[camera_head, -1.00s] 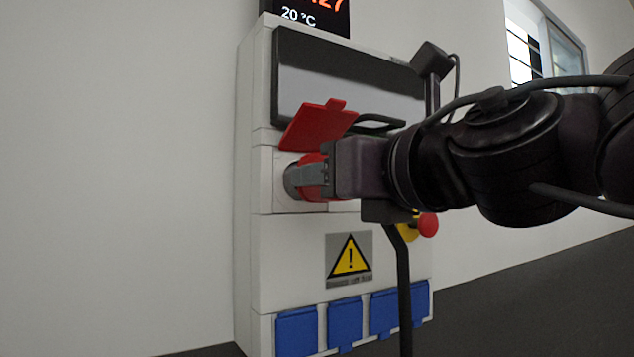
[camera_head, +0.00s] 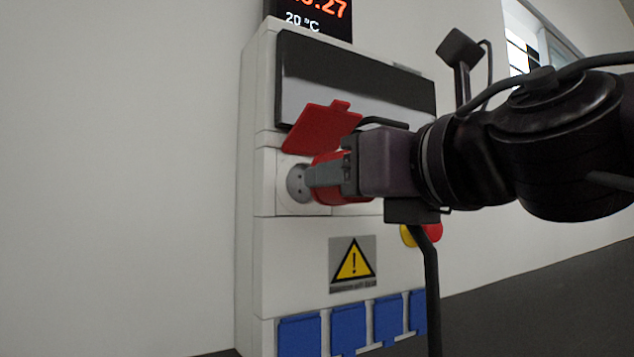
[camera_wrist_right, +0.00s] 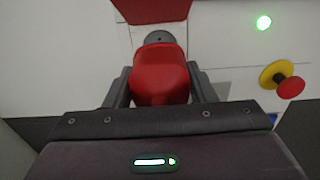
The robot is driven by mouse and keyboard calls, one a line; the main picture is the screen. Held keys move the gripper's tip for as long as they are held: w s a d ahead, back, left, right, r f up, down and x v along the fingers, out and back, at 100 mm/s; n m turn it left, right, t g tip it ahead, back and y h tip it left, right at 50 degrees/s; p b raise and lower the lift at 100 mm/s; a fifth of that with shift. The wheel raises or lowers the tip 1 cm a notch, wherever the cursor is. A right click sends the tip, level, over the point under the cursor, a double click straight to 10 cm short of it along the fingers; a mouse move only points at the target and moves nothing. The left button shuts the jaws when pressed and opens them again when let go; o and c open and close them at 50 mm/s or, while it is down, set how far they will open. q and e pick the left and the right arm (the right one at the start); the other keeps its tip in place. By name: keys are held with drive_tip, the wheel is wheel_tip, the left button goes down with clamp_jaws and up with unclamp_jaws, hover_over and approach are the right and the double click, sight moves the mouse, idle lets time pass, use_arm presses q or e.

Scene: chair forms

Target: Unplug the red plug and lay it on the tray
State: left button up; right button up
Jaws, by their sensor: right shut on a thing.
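The red plug (camera_head: 330,168) is held between the fingers of my right gripper (camera_head: 322,176), which is shut on it. In the right wrist view the red plug (camera_wrist_right: 160,75) fills the space between the two grey fingers of my right gripper (camera_wrist_right: 160,88). The round grey socket (camera_head: 297,183) on the cabinet front now shows its face with dark holes, and the plug is in front of it and to its right. The red socket lid (camera_head: 318,127) stands open above. The tray is in neither view. My left gripper is not in view.
The white cabinet (camera_head: 257,240) is on the wall, with blue covered sockets (camera_head: 299,335) below and a yellow warning sign (camera_head: 352,263). A red and yellow emergency button (camera_wrist_right: 283,80) and a green lamp (camera_wrist_right: 264,22) are right of the plug.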

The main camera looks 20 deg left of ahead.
drive_tip(key=shift+b+v, duration=0.6)
drive_tip(key=shift+v, duration=0.5)
drive_tip(key=shift+b+v, duration=0.45)
drive_tip(key=shift+v, duration=1.1)
